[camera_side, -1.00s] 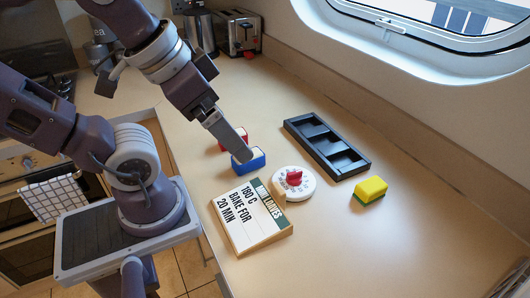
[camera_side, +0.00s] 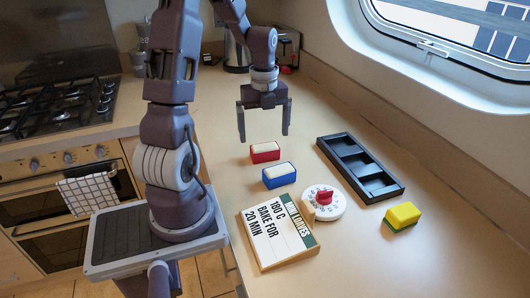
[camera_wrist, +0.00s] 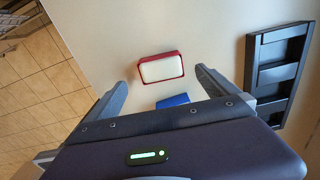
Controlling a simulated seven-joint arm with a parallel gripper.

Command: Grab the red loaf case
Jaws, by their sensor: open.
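The red loaf case (camera_side: 265,152) sits on the counter behind the blue loaf case (camera_side: 279,175); both have a pale filling. In the wrist view the red case (camera_wrist: 161,68) lies ahead of and between my two fingers, and the blue case (camera_wrist: 173,101) is partly hidden by my gripper body. My gripper (camera_side: 264,137) is open and empty, fingers pointing down, above the counter near the red case. It does not appear to touch either case.
A black three-compartment tray (camera_side: 360,168) lies to the right, empty. A white timer with a red knob (camera_side: 324,201), a recipe board (camera_side: 277,233) and a yellow-green sponge (camera_side: 402,216) are nearer the front. A toaster and kettle (camera_side: 237,54) stand at the back.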

